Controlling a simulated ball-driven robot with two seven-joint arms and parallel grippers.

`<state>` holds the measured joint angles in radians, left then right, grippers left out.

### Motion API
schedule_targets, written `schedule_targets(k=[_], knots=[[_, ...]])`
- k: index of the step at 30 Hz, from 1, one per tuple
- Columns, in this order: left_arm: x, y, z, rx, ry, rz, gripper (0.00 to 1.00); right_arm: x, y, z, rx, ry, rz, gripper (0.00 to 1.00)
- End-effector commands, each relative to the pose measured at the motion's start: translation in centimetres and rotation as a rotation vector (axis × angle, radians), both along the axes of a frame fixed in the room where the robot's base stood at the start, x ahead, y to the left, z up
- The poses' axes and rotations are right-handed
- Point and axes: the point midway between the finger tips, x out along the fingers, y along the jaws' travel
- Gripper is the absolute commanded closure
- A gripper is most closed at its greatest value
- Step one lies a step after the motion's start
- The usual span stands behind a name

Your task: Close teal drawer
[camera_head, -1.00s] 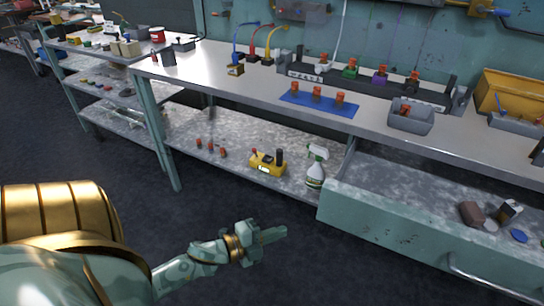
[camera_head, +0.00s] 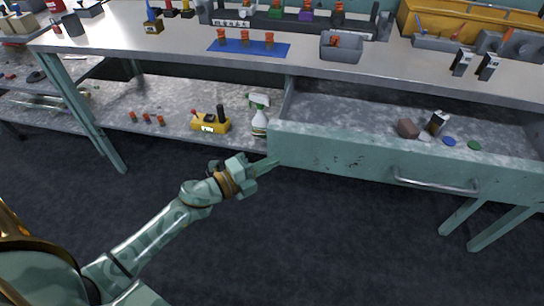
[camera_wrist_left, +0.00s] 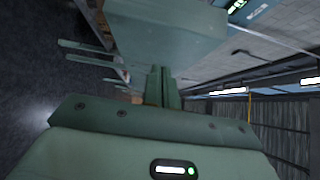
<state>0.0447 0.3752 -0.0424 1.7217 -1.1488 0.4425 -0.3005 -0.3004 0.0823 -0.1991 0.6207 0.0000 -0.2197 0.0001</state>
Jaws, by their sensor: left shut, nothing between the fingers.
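The teal drawer (camera_head: 340,158) under the workbench is pulled open, and its inside shows from above. A metal bar handle (camera_head: 436,184) is on its front. My left gripper (camera_head: 270,165) is shut and empty, its fingertips close to the left end of the drawer front; I cannot tell whether they touch. In the left wrist view the shut fingers (camera_wrist_left: 163,88) point at a teal panel (camera_wrist_left: 170,35), which seems to be the drawer. My right gripper is not in view.
In the drawer lie a brown block (camera_head: 407,128), a small black-and-white box (camera_head: 438,121) and coloured discs (camera_head: 449,142). A spray bottle (camera_head: 259,118) and yellow device (camera_head: 210,124) stand on the lower shelf. The workbench top (camera_head: 180,35) overhangs the drawer. The floor in front is clear.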

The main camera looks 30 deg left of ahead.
Motion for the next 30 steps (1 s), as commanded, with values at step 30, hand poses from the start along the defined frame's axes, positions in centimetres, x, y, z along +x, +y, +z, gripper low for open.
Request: schedule_targets(k=[30], knots=[[5.8, 2.0, -0.2, 0.002, 0.0, 0.001, 1.0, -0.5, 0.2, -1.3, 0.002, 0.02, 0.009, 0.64]])
